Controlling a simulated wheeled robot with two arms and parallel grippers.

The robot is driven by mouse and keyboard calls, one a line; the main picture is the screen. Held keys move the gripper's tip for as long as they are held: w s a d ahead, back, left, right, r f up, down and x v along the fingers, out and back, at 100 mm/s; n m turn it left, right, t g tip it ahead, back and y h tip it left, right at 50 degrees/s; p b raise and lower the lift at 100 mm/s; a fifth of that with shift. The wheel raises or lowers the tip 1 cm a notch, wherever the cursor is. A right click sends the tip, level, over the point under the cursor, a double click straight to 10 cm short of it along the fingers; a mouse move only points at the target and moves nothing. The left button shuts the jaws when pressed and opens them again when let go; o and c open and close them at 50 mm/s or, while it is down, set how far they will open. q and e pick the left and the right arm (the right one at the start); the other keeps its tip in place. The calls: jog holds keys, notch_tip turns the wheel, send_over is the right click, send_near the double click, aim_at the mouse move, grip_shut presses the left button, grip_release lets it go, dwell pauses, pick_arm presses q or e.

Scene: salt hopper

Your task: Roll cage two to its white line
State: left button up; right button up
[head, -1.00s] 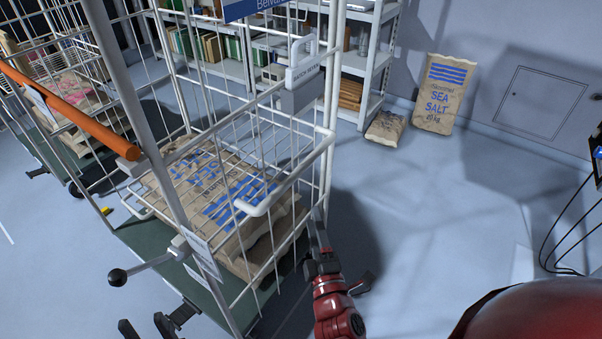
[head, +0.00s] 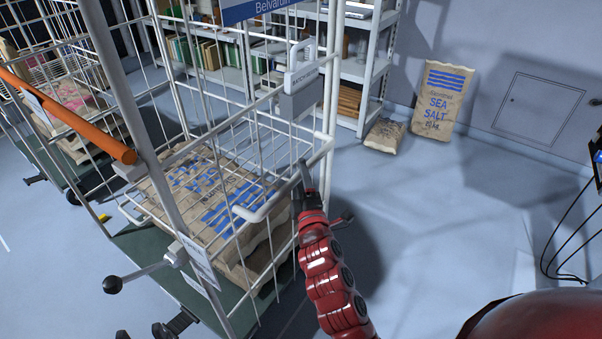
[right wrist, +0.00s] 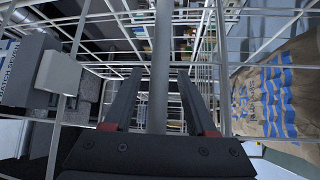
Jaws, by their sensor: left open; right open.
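A white wire roll cage (head: 330,150) on a green base stands in front of me, with brown sea salt sacks (head: 220,205) inside. I cannot read a number on it. My right gripper (head: 306,183) is open at the cage's right-hand corner, near the white rail. In the right wrist view a grey post (right wrist: 158,95) stands between its spread fingers (right wrist: 158,105); contact cannot be told. My left gripper (head: 150,332) is open at the bottom edge, mostly cut off, below the cage's lever with a black knob (head: 112,285). A short white line (head: 4,243) shows at the left edge.
Another cage (head: 65,110) with sacks stands at the left, behind an orange bar (head: 75,118). Shelves (head: 365,80) stand at the back. A salt sack (head: 436,105) leans on the wall, a smaller one (head: 385,135) beside it. The floor at right is clear.

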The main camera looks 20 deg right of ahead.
jog(key=shift+w, duration=0.1)
grip_shut()
dwell(1.4)
